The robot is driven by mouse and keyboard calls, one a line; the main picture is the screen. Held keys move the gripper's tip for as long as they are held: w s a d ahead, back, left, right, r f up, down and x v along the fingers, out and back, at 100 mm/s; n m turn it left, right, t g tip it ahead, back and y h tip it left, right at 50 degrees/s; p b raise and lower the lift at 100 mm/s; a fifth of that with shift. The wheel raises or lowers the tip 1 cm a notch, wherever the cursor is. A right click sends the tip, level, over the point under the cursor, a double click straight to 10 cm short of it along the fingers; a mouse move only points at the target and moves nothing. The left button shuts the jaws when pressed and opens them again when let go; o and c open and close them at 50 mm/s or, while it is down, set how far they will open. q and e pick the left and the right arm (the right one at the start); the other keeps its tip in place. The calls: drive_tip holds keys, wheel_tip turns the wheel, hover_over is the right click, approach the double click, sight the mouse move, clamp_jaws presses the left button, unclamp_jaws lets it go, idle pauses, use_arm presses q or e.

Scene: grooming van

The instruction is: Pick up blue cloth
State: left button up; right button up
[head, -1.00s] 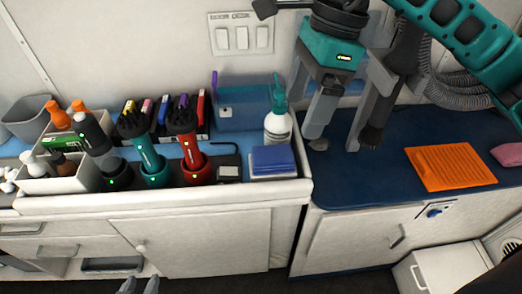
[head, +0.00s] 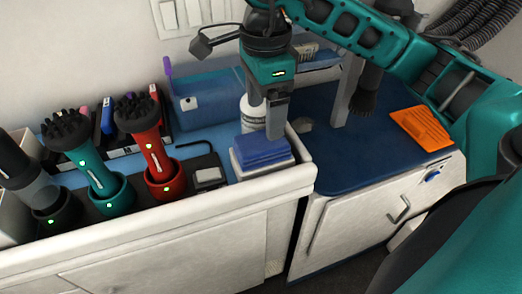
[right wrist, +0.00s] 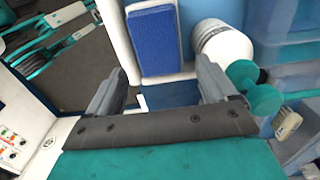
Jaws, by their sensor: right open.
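The blue cloth (head: 262,150) is folded into a flat stack on a small white holder (head: 264,171) at the right end of the white counter. The right wrist view shows the blue cloth (right wrist: 157,42) ahead of my fingertips, roughly between them and uncovered. My right gripper (head: 276,122) hangs fingers down above and just behind the cloth's right side, in front of a white bottle. In the right wrist view my right gripper (right wrist: 162,75) is open with nothing between its fingers. My left gripper is out of view.
The white bottle (right wrist: 222,45) stands close beside the cloth. Red (head: 160,150) and teal (head: 96,160) grooming tools stand in chargers to the left. A blue translucent bin (head: 205,100) is behind. An orange cloth (head: 420,128) lies on the lower blue surface at right.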

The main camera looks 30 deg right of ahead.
sight(262, 140)
drive_tip(key=shift+s+a+f+b, duration=0.1)
drive_tip(key=shift+f+b, duration=0.1)
drive_tip(key=shift+f, duration=0.85)
drive_tip(key=shift+w+a+f+b, duration=0.1)
drive_tip(key=shift+f+b, duration=0.1)
drive_tip(key=shift+f, duration=0.8)
drive_tip(key=shift+s+a+f+b, duration=0.1)
drive_tip(key=shift+f+b, duration=0.1)
drive_tip(key=shift+f, duration=0.85)
drive_tip(key=shift+c, duration=0.2)
drive_tip(key=c, duration=0.8)
